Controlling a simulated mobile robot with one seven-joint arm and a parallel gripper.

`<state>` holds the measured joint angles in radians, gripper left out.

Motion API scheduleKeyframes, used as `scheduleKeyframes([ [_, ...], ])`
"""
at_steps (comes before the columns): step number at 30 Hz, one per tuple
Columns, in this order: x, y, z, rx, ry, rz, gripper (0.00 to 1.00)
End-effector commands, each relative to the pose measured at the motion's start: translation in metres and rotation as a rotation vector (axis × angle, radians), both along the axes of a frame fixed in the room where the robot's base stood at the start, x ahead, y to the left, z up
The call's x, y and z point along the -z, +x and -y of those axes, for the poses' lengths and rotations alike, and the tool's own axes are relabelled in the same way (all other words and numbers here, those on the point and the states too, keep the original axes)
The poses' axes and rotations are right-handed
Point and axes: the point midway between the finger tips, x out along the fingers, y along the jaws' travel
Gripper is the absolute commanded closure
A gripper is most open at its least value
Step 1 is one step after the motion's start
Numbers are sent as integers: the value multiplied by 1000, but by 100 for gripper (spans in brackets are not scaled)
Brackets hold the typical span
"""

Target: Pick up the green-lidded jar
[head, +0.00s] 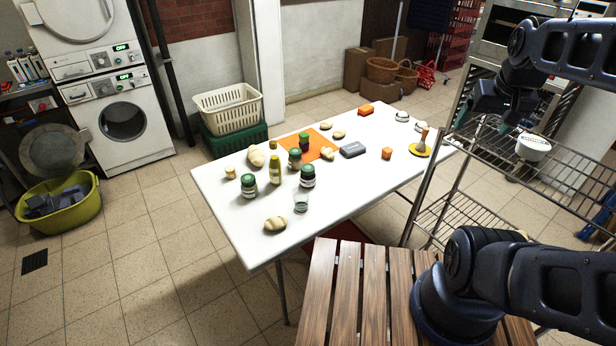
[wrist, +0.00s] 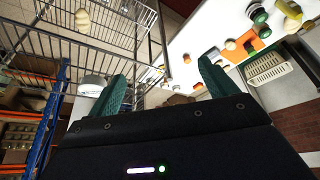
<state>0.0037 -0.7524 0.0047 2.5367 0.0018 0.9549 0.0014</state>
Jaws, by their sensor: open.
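Several jars with green lids stand upright on the white table (head: 232,207). One is at the left (head: 249,187), one nearer the middle (head: 307,177), one behind them (head: 295,159), and a smaller dark one (head: 304,141) is on the orange mat (head: 322,146). I cannot tell which one the task means. Two green lids show at the top right of the wrist view (wrist: 258,15). My gripper (head: 484,122) is far to the right of the jars, above the wire rack. Its teal fingers are spread and empty in the wrist view (wrist: 162,70).
A yellow-capped bottle (head: 275,171), a glass (head: 301,202) and several stones crowd the jars. A pestle on a yellow dish (head: 420,149) stands at the table's right. The wire rack (head: 480,150) with a white bowl (head: 533,147) is beside my arm. The table's front right is clear.

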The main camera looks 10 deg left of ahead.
Motion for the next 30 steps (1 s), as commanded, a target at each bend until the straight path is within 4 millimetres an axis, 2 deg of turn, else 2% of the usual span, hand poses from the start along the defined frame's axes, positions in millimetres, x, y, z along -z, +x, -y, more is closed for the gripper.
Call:
scheduleKeyframes([
  [5, 7, 24, -5, 39, 3, 15, 15],
  [14, 38, 103, -30, 166, 50, 91, 15],
  [21, 73, 160, -59, 249, 133, 149, 15],
  [30, 124, 217, -104, 337, 291, 193, 15],
])
